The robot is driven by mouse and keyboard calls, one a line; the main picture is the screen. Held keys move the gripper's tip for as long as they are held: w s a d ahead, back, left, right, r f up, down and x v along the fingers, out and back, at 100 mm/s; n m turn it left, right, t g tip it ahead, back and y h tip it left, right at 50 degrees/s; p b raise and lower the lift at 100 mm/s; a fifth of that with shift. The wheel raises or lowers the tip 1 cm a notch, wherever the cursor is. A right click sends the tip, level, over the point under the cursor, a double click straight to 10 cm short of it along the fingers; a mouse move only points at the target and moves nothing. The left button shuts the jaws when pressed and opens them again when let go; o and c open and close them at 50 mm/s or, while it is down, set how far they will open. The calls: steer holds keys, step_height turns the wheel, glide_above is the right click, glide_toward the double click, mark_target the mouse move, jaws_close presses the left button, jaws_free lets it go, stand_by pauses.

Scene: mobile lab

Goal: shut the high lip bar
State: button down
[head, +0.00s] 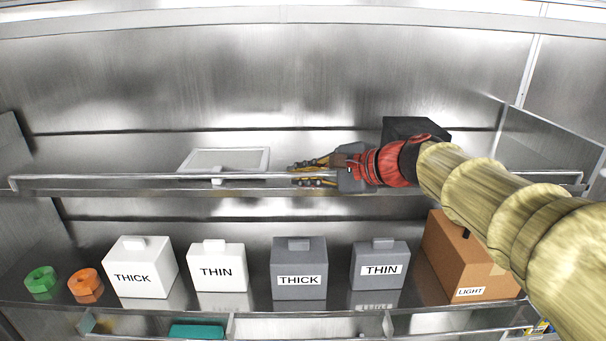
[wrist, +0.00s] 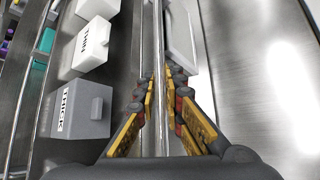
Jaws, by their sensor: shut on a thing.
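The high lip bar (head: 120,177) is a thin metal rail running along the front edge of the upper shelf. It also shows in the wrist view (wrist: 158,30), running lengthwise up the picture between my fingers. My gripper (head: 296,174) is at the middle of the bar in the head view, reaching in from the right. In the wrist view my gripper (wrist: 165,78) has its yellow-padded fingers on both sides of the bar, and it is shut on the bar. The fingers hide a short stretch of the bar.
A pale tray (head: 235,160) and a black box (head: 415,127) are on the upper shelf. Below stand white boxes (head: 221,271), grey boxes (head: 299,262), a brown carton (head: 455,255), and green (head: 40,278) and orange (head: 85,283) rings. Side walls bound the shelf.

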steer(key=c, duration=1.9)
jaws_free()
steer(key=v, duration=1.2)
